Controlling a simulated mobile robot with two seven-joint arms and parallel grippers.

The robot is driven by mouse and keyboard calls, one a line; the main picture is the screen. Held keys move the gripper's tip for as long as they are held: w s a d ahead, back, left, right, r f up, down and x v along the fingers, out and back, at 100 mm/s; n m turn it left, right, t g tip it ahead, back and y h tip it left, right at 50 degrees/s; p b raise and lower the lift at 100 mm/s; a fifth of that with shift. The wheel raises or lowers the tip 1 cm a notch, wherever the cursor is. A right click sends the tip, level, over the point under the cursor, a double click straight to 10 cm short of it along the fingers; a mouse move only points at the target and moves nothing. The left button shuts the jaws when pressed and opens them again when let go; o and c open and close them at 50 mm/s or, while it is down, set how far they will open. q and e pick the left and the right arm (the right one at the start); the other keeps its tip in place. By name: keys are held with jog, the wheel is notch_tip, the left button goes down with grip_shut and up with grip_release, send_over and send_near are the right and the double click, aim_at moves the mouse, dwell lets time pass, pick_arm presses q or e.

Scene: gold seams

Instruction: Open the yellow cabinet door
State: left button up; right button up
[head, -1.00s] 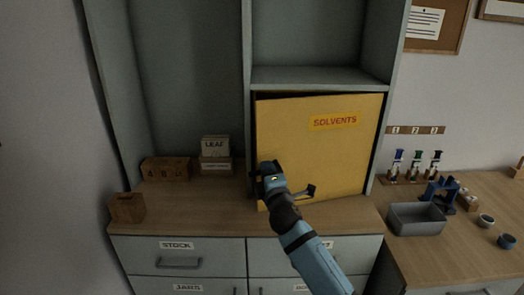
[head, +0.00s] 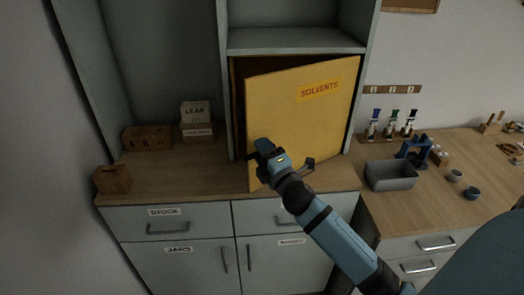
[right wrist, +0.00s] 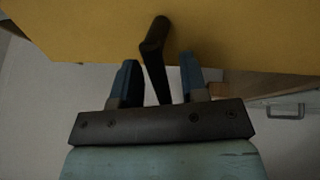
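The yellow cabinet door (head: 305,115), marked SOLVENTS, stands ajar. Its left edge is swung out from the cabinet, with a dark gap behind its top and left; its right edge stays near the frame. My right gripper (head: 262,150) is at the front of the door near its left edge. In the right wrist view, a dark lever handle (right wrist: 155,50) on the yellow door passes between the fingers of my right gripper (right wrist: 158,75). The fingers stand apart, with visible space on both sides of the handle. My left gripper is not in view.
The wooden counter (head: 200,180) carries a small wooden box (head: 112,179) and label blocks (head: 196,112) on the left. A grey bin (head: 390,176) and several small tools stand on the right bench. Counter space in front of the door is mostly clear.

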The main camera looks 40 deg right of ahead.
jog(key=b+v, duration=0.2)
jog(key=v, duration=1.2)
jog(key=shift+b, duration=0.3)
jog(key=shift+w, duration=0.1)
jog(key=shift+c, duration=0.2)
